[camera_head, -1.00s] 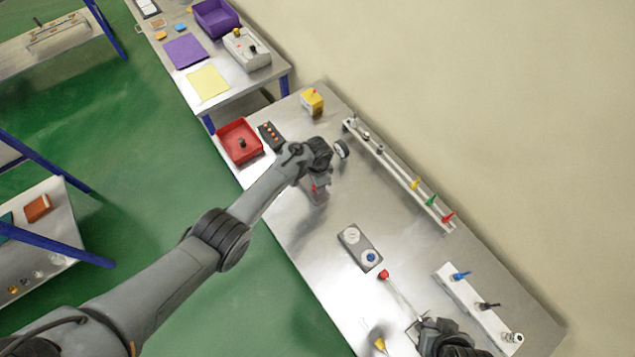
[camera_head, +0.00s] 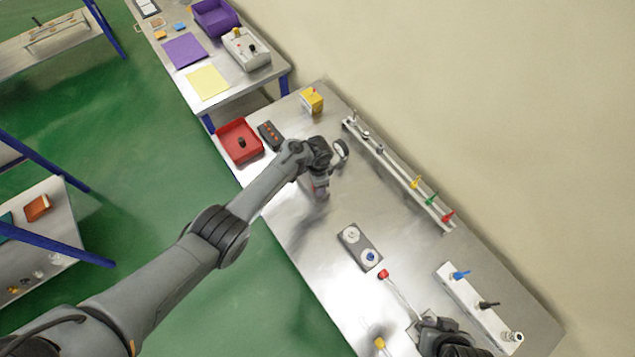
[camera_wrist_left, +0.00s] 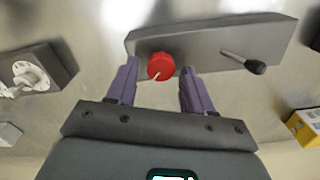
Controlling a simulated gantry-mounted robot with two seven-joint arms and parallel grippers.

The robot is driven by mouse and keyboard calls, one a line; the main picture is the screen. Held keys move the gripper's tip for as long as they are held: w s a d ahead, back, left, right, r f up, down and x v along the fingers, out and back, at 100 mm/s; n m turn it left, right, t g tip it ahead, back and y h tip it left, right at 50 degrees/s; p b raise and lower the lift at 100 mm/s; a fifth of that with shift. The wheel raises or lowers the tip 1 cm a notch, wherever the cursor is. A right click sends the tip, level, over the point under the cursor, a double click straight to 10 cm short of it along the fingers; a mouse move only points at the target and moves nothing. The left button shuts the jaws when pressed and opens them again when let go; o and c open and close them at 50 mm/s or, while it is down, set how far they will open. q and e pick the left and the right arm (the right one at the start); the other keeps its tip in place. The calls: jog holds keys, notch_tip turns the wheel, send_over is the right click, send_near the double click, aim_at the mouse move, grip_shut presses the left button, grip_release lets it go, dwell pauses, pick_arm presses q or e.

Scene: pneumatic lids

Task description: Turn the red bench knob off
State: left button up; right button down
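The red bench knob (camera_wrist_left: 161,66) is round, with a white pointer line toward the lower left, on a grey panel (camera_wrist_left: 205,42) in the left wrist view. My left gripper (camera_wrist_left: 158,72) is open, its two purple fingers on either side of the knob. I cannot tell whether they touch it. In the head view my left gripper (camera_head: 320,168) is over the bench, and a little red shows beneath it; the knob is mostly hidden there. My right gripper (camera_head: 440,335) is at the bottom of the head view, its fingers not clear.
A black-handled lever (camera_wrist_left: 243,62) sits on the same panel, right of the knob. A grey block with a white valve (camera_wrist_left: 35,75) is left, and a yellow box (camera_wrist_left: 305,127) right. A long rail (camera_head: 395,170) with coloured handles runs along the back of the bench.

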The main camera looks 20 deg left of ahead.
pick_arm(q)
jog(key=shift+o, duration=0.3)
jog(key=shift+r, duration=0.3)
notch_tip(320, 180, up, 10)
jog(key=p, duration=0.2)
jog(key=shift+p, duration=0.4)
